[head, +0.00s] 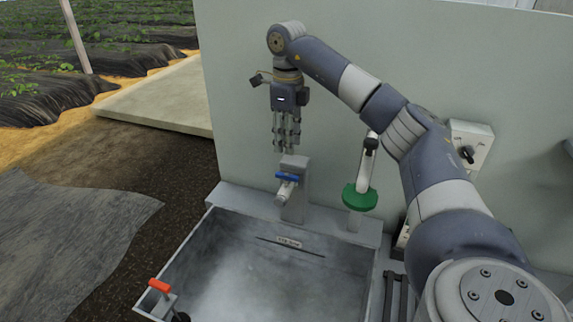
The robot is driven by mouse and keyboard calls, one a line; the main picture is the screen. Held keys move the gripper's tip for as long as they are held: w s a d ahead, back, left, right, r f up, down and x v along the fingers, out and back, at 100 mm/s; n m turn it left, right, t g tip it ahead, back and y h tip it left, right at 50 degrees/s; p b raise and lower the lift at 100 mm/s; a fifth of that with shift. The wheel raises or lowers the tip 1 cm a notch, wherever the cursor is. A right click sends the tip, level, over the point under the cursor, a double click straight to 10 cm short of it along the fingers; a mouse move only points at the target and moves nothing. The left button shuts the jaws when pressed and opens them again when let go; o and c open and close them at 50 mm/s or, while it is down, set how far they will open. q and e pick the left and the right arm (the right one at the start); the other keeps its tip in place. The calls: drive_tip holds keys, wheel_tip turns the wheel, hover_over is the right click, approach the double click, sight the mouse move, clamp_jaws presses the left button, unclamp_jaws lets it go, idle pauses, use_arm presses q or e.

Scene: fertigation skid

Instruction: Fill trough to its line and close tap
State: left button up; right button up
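The grey metal trough (190,253) stands below the wall, its near part cut off by the frame. A dark line (312,252) with a small label (288,241) marks its back inner wall. The inside looks pale and cloudy; I cannot tell the water level. The tap (295,190), with a blue handle (287,177), stands on the back ledge, its spout pointing over the trough. No clear stream shows. My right gripper (285,148) points down just above and behind the tap, apparently apart from it and empty. Its finger gap is unclear. My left gripper is out of view.
A green disc-shaped fitting (360,197) with a pale upright handle stands right of the tap. An orange-red lever (160,286) sits at the trough's left edge. A switch box (470,146) is on the wall (235,110) behind my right arm. Open ground lies left.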

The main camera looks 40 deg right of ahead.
sight(287, 175)
drive_tip(key=f, duration=0.1)
drive_tip(key=s+f+p, duration=0.1)
drive_tip(key=a+f, duration=0.1)
drive_tip(key=f, duration=0.1)
drive_tip(key=shift+s, duration=0.15)
drive_tip(key=f, duration=0.1)
drive_tip(key=f+p, duration=0.1)
drive_tip(key=f, duration=0.2)
drive_tip(key=shift+w+d+f, duration=0.1)
drive_tip(key=shift+w+d, duration=0.15)
drive_tip(key=shift+w, duration=0.1)
drive_tip(key=shift+f, duration=0.25)
drive_tip(key=shift+s+a+f, duration=0.1)
drive_tip(key=shift+s+a, duration=0.05)
clamp_jaws()
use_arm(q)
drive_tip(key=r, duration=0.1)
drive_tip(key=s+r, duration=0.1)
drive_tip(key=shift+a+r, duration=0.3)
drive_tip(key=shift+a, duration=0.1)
